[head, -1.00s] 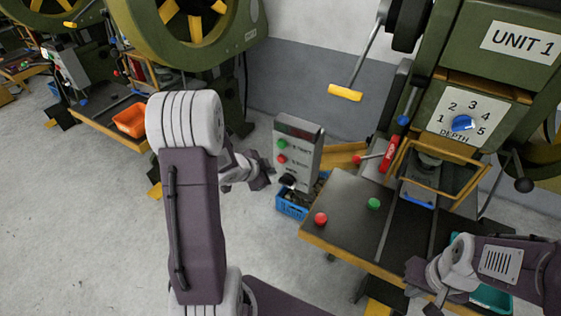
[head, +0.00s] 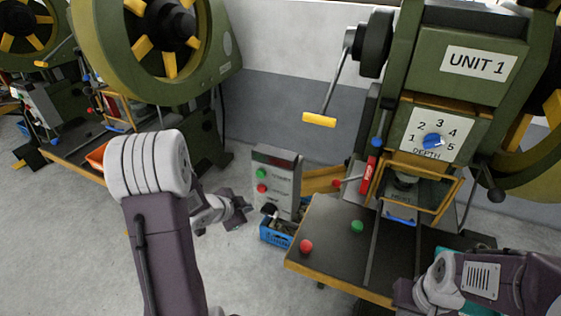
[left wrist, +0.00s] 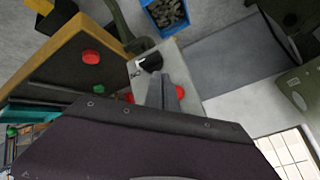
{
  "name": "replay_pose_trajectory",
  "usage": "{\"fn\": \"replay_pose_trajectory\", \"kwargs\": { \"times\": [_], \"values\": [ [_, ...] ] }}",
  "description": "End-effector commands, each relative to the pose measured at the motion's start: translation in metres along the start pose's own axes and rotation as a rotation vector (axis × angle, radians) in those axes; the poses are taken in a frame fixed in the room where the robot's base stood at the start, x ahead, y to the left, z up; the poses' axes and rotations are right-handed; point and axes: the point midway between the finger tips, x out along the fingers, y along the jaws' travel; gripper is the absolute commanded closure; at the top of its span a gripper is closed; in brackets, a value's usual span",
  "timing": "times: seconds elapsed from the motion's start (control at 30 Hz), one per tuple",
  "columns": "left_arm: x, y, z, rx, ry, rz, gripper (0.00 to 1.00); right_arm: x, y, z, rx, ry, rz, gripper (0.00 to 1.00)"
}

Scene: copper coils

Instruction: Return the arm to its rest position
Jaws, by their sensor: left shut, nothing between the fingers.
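My left gripper (head: 237,212) is in the middle of the head view, left of a grey control box (head: 277,178) with green and red buttons and a black knob. Its fingers are shut and empty. In the left wrist view the closed fingers (left wrist: 169,92) show in front of the control box, covering part of its face. My left arm stands bent in the lower left of the head view. My right gripper (head: 404,294) is at the lower right, over the front of the press table; its fingers are too unclear to judge.
The green UNIT 1 press (head: 462,100) stands at the right. Its dark table (head: 340,250) carries a red button (head: 306,246) and a green button (head: 357,226). A blue crate (head: 274,236) sits below the control box. More presses stand at the left. Floor is open at centre left.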

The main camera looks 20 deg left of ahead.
Motion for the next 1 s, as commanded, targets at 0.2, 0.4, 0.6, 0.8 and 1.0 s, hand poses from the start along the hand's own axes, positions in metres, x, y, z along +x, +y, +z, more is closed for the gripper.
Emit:
{"fn": "replay_pose_trajectory", "kwargs": {
  "times": [0.2,0.4,0.6,0.8,1.0],
  "values": [
    [0.002,0.009,-0.032,0.068,0.043,0.02,1.0,-0.001,0.0,0.0,0.0,0.0,0.0,1.0],
    [-0.024,0.043,-0.113,0.019,0.017,-0.012,1.0,-0.004,0.0,0.0,0.0,0.0,0.0,1.0],
    [-0.07,0.116,-0.046,-0.526,-0.398,0.062,1.0,-0.005,0.0,-0.001,0.0,0.0,0.0,1.0],
    [-0.101,0.168,-0.01,-0.803,-0.655,0.147,1.0,-0.005,0.0,-0.001,0.0,0.0,0.0,1.0],
    [-0.104,0.17,-0.007,-0.817,-0.677,0.15,1.0,-0.005,0.0,-0.001,0.0,0.0,0.0,1.0]
  ]
}}
